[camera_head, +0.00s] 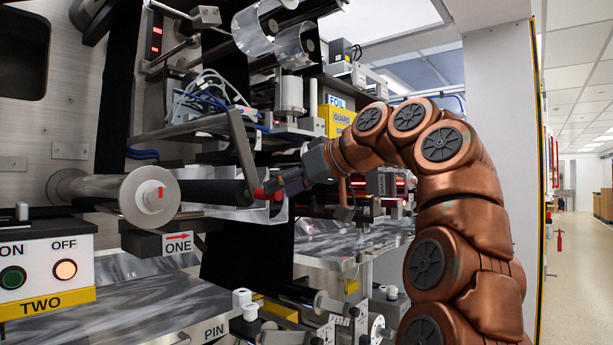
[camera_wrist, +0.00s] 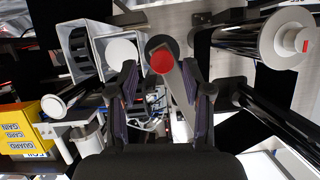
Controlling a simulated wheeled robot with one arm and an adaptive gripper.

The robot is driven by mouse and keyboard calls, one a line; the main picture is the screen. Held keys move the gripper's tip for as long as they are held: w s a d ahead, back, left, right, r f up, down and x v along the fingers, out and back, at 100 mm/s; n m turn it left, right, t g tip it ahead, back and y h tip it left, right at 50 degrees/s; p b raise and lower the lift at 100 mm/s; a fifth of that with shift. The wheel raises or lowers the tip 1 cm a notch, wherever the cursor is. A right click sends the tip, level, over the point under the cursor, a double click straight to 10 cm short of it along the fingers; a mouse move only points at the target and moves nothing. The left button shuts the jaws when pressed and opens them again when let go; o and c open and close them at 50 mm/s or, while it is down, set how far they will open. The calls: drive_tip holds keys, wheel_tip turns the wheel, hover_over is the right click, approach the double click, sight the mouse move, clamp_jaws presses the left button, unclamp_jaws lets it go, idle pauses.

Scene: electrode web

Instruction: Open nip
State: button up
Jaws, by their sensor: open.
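A long grey lever (camera_head: 240,150) angles down to a red round knob (camera_head: 268,191) in the head view. In the wrist view the red knob (camera_wrist: 162,62) faces me with a dark collar around it, and the grey lever (camera_wrist: 181,98) runs from it down to the right. My gripper (camera_head: 279,186) reaches in from the right, its tips at the knob. In the wrist view my gripper (camera_wrist: 160,72) is open, with one finger either side of the knob and lever. I cannot tell whether the fingers touch the knob. The nip rollers are not clearly distinguishable.
A metal roller (camera_head: 148,195) with a red mark sticks out at left, above a "ONE" arrow sign (camera_head: 177,243). A control box "TWO" (camera_head: 45,262) stands lower left. A yellow box (camera_head: 338,119) and a white open housing (camera_wrist: 88,38) are close by.

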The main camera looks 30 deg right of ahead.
drive_tip(key=shift+v, duration=2.05)
drive_tip(key=shift+s+d+r, duration=0.1)
drive_tip(key=shift+s+r, duration=0.1)
drive_tip(key=shift+s+d+r, duration=0.1)
drive_tip(key=shift+s+d, duration=0.1)
drive_tip(key=shift+s, duration=0.1)
drive_tip(key=shift+s, duration=0.25)
